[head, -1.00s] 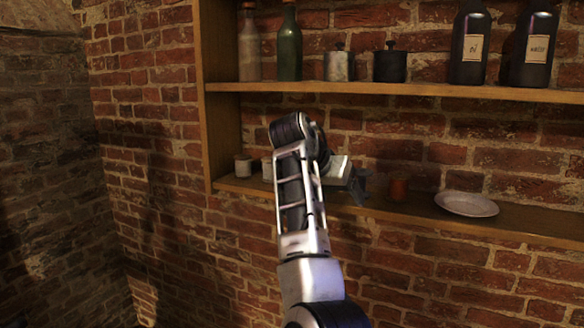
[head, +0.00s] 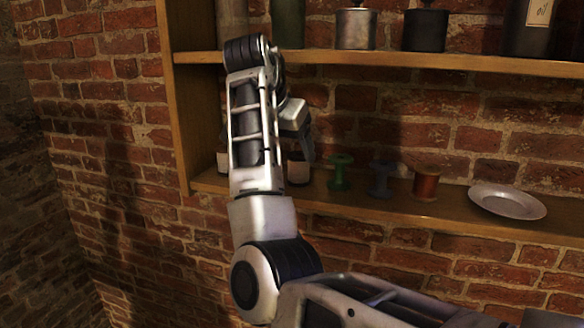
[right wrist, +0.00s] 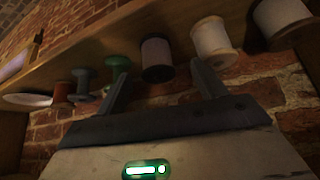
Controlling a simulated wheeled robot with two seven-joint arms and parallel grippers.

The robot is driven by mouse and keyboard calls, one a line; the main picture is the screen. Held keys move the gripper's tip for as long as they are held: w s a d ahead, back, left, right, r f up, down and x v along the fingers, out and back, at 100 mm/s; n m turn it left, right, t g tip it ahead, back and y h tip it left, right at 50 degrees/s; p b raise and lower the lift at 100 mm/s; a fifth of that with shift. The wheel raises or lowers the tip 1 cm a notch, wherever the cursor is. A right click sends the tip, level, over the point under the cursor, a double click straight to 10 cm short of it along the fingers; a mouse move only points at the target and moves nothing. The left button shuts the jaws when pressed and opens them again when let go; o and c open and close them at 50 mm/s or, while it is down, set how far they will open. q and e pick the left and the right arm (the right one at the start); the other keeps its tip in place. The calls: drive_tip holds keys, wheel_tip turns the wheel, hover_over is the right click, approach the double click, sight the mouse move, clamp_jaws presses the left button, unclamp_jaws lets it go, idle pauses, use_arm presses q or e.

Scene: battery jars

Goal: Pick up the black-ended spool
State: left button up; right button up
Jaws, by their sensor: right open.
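The black-ended spool (head: 299,171) stands on the lower shelf, partly hidden behind my right gripper (head: 306,150) in the head view. It has dark ends and a pale middle there. In the right wrist view the black-ended spool (right wrist: 157,60) shows dark, between and beyond the two fingertips of my right gripper (right wrist: 161,70). The right gripper is open, with nothing held. Whether a finger touches the spool cannot be told. My left gripper is not in view.
A green spool (head: 340,172), a blue spool (head: 381,178), a red spool (head: 426,184) and a white plate (head: 507,201) stand right along the lower shelf (head: 450,215). Pale spools (right wrist: 213,40) (right wrist: 283,18) flank the other side. The upper shelf (head: 400,60) holds jars and bottles above.

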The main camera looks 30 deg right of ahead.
sight(295, 157)
drive_tip(key=x, duration=0.6)
drive_tip(key=shift+s+d+f, duration=0.1)
drive_tip(key=shift+d, duration=0.3)
drive_tip(key=c, duration=1.1)
